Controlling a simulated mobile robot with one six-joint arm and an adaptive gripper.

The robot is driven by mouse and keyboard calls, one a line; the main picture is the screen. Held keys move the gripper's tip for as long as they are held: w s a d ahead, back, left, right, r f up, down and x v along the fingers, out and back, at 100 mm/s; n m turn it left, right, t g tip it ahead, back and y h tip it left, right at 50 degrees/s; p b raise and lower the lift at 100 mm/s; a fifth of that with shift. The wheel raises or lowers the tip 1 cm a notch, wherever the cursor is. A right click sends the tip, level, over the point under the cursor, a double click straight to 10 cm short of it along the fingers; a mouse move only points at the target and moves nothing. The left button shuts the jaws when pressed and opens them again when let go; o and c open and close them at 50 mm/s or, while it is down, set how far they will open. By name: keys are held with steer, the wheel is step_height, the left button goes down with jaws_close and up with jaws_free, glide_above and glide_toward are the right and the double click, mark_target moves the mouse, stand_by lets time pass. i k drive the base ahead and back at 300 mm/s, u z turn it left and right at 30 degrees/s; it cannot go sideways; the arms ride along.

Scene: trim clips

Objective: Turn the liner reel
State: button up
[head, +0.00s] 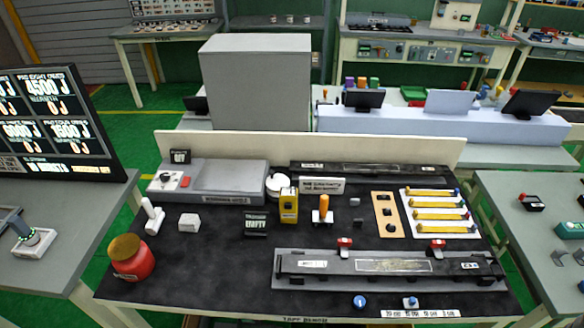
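No part carries a readable liner reel label. The closest in look is a white round roll (279,186) at the middle back of the dark bench top (220,268), beside a grey flat box and behind a yellow device (289,207). The yellow device hides part of its lower side. My gripper is not in the head view, so its place relative to the roll does not show.
A long grey fixture (390,268) with two red clamps lies along the front right, with blue knobs before it. A red jar (131,258) stands front left. An orange-handled tool (323,210) and a strip rack (438,212) stand mid-right. The front-left middle is clear.

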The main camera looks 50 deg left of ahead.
mark_target(274, 182)
steer(key=z, duration=0.3)
steer(key=k, duration=1.3)
steer(key=u, duration=1.3)
steer(key=i, duration=0.45)
steer(key=u, duration=0.2)
